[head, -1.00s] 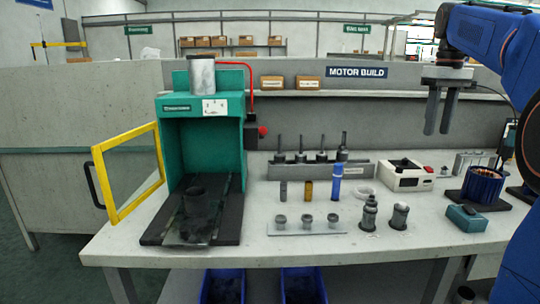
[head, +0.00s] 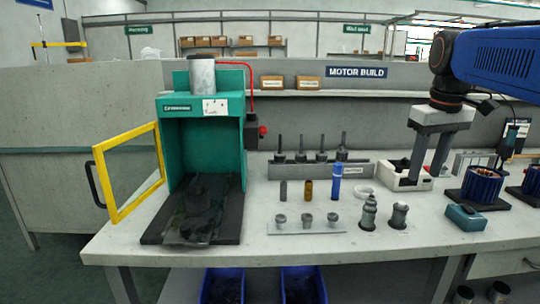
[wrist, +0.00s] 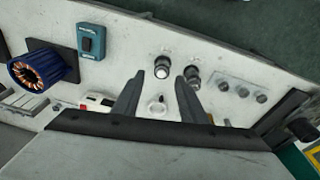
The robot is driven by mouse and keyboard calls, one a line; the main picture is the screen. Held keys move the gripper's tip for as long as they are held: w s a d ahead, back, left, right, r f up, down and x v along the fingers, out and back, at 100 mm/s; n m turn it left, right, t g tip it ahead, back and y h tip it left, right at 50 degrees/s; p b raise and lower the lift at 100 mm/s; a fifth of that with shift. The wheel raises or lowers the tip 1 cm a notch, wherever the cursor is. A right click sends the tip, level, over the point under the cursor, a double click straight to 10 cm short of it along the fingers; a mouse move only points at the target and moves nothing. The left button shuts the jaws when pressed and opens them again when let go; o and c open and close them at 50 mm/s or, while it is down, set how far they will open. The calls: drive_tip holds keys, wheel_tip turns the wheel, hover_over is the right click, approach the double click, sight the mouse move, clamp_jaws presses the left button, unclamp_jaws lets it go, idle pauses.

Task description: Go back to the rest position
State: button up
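My gripper (head: 428,160) hangs from the blue arm at the right of the head view, its two grey fingers pointing down. It is in front of the white box-shaped device (head: 405,175) as seen there, and hides part of it. The fingers are apart with nothing between them. In the wrist view my gripper (wrist: 157,95) shows both dark fingers spread over the bench, with a white ring (wrist: 157,107) visible in the gap beyond them.
A green press (head: 205,130) with an open yellow door frame (head: 130,172) stands at the left. Two dark metal parts (head: 369,213) stand near the bench middle. A blue-cased copper-wound stator (head: 482,185) and a teal box (head: 466,217) are at the right. The bench front is clear.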

drive_tip(key=s+a+f+m+t, duration=0.1)
drive_tip(key=s+a+f, duration=0.3)
drive_tip(key=s+f, duration=0.5)
drive_tip(key=s+a+f+m+t, duration=0.1)
drive_tip(key=s+a+f+t, duration=0.1)
drive_tip(key=s+f, duration=0.8)
wheel_tip(320, 180, down, 5)
drive_tip(key=shift+s+a+f, duration=0.1)
drive_tip(key=shift+s+a, duration=0.1)
drive_tip(key=shift+a, duration=0.65)
